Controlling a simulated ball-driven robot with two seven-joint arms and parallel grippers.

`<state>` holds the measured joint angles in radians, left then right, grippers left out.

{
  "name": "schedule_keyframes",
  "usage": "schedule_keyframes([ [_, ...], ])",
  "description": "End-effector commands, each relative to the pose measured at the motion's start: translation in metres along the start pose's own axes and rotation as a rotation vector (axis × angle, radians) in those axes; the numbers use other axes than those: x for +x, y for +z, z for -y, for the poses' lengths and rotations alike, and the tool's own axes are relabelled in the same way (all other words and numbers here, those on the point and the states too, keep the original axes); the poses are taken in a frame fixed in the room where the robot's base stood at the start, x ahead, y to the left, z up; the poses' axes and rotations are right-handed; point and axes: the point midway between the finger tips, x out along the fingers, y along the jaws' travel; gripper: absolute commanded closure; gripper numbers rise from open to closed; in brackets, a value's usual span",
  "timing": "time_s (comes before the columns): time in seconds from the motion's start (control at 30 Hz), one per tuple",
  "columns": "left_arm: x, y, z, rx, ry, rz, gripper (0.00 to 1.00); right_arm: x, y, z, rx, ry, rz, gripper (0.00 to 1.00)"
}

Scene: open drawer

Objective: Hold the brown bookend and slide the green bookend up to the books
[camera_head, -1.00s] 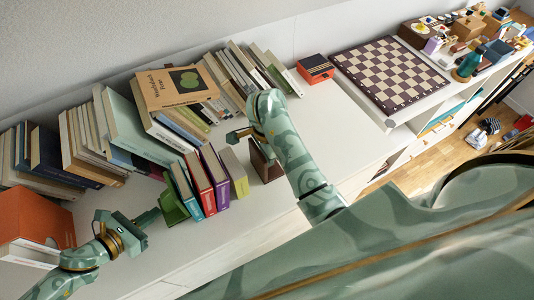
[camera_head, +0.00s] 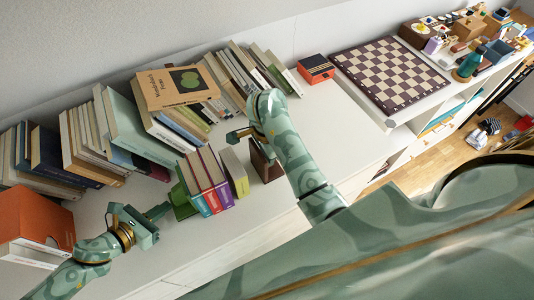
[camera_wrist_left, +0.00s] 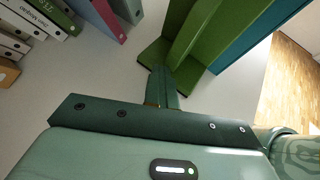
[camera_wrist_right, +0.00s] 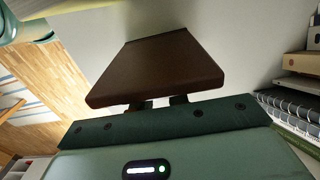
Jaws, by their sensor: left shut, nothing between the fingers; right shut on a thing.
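The green bookend (camera_head: 183,203) stands at the left end of a short row of upright books (camera_head: 205,172) in the head view. In the left wrist view the green bookend (camera_wrist_left: 198,30) has a teal book against or very near its far side. My left gripper (camera_head: 165,209) is shut and empty, its fingertips at the green bookend's left side. The brown bookend (camera_head: 265,163) stands right of the row, with a gap between it and the olive book (camera_head: 235,171). My right gripper is shut on the brown bookend (camera_wrist_right: 155,70) in the right wrist view.
Leaning books (camera_head: 90,140) and a pile topped by a tan book (camera_head: 178,87) stand behind the row. An orange box-like volume (camera_head: 35,222) is at the left. A chessboard (camera_head: 388,75) lies at the right. The shelf top (camera_head: 225,245) in front is clear.

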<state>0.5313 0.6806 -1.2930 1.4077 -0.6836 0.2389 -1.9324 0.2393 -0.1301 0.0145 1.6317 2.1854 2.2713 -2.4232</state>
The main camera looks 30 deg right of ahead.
Motion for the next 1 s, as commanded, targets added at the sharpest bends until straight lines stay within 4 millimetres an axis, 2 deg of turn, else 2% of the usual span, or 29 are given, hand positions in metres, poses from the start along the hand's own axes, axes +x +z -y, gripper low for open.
schedule_keyframes([
  [1.0,0.026,0.014,0.015,-0.002,-0.007,0.002,1.00,-0.001,0.000,0.001,0.000,-0.003,0.000,1.00],
])
